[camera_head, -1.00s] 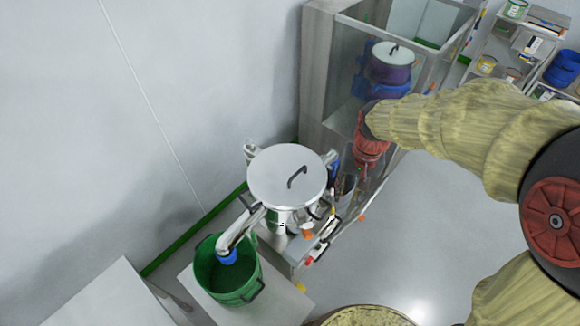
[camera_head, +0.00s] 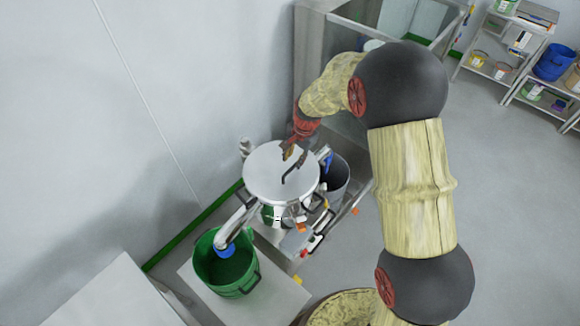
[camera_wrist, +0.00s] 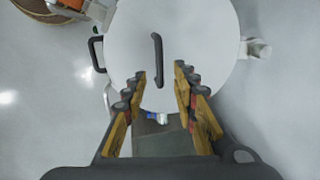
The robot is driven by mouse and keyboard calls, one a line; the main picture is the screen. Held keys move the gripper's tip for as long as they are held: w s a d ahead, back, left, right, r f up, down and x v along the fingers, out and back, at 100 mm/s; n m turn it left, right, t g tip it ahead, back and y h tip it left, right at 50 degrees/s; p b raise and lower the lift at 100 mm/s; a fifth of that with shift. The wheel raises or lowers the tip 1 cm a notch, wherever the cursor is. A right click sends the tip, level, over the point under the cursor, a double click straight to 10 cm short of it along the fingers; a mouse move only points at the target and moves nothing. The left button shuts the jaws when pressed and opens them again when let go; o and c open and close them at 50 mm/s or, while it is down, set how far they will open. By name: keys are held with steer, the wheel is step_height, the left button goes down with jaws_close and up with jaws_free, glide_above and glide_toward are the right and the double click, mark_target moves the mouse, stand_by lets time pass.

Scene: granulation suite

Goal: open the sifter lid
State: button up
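The sifter is the round metal machine with a flat pale lid (camera_head: 262,178) on top, at the middle of the head view. The lid looks closed. Its dark bar handle (camera_head: 294,166) stands up from the top; in the wrist view the handle (camera_wrist: 157,60) runs nearly upright in the picture. My gripper (camera_head: 292,152) is over the far part of the lid, near the handle. In the wrist view my gripper (camera_wrist: 161,80) is open, and the near end of the handle shows between its fingertips. I cannot tell whether the fingers are level with it.
A green bucket (camera_head: 226,272) stands below the sifter's spout (camera_head: 236,220) at the left. A glass-sided cabinet (camera_head: 345,125) is behind my arm. A dark grey bin (camera_head: 336,180) is right of the sifter. Shelves (camera_head: 525,50) stand far right. Floor at right is clear.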

mark_target(291, 169)
steer(key=f, duration=0.4)
steer(key=a+f, duration=0.1)
steer(key=f, duration=0.1)
steer(key=shift+w+f, duration=0.2)
steer(key=shift+w, duration=0.2)
steer(key=shift+c, duration=0.8)
jaws_close()
steer(key=shift+d, duration=0.1)
